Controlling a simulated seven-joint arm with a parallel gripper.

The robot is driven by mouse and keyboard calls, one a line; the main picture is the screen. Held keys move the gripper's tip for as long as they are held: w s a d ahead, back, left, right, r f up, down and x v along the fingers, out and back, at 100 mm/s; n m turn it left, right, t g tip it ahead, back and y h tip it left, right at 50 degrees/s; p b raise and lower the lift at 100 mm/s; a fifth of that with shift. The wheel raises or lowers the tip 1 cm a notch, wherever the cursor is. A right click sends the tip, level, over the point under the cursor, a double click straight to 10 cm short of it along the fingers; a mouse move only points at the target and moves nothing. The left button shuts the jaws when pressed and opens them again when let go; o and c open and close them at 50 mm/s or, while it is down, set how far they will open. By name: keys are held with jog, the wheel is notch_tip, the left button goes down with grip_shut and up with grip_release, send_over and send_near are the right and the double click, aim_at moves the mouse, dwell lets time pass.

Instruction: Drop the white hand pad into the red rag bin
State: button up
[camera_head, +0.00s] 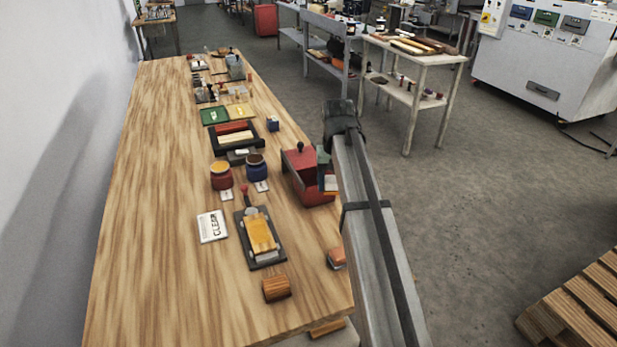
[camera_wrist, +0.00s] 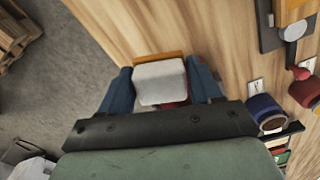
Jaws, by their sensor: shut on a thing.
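The white hand pad (camera_wrist: 160,80), with an orange-brown edge, is between the two blue fingers of my gripper (camera_wrist: 163,88) in the wrist view. My gripper is shut on it. In the head view the pad (camera_head: 330,183) shows as a small pale patch with an orange strip, at my gripper (camera_head: 324,172). The red rag bin (camera_head: 302,172) stands at the right edge of the wooden bench, and my gripper overlaps its right part. A bit of red (camera_wrist: 173,104) shows just below the pad in the wrist view. The height of the pad over the bin is hard to tell.
On the bench (camera_head: 150,220) are a red jar (camera_head: 221,177), a blue jar (camera_head: 256,167), a dark clamp board (camera_head: 267,262), a CLEAR card (camera_head: 212,227) and a wooden block (camera_head: 277,289). An orange-brown block (camera_head: 337,258) lies near the right edge. The bench's left side is clear.

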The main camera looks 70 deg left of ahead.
jog(key=a+r+m, duration=0.3)
jog(key=a+m, duration=0.2)
jog(key=a, duration=0.6)
jog(key=shift+s+r, duration=0.2)
jog(key=shift+s, duration=0.1)
notch_tip(320, 180, down, 6)
jog(key=shift+a+r, duration=0.1)
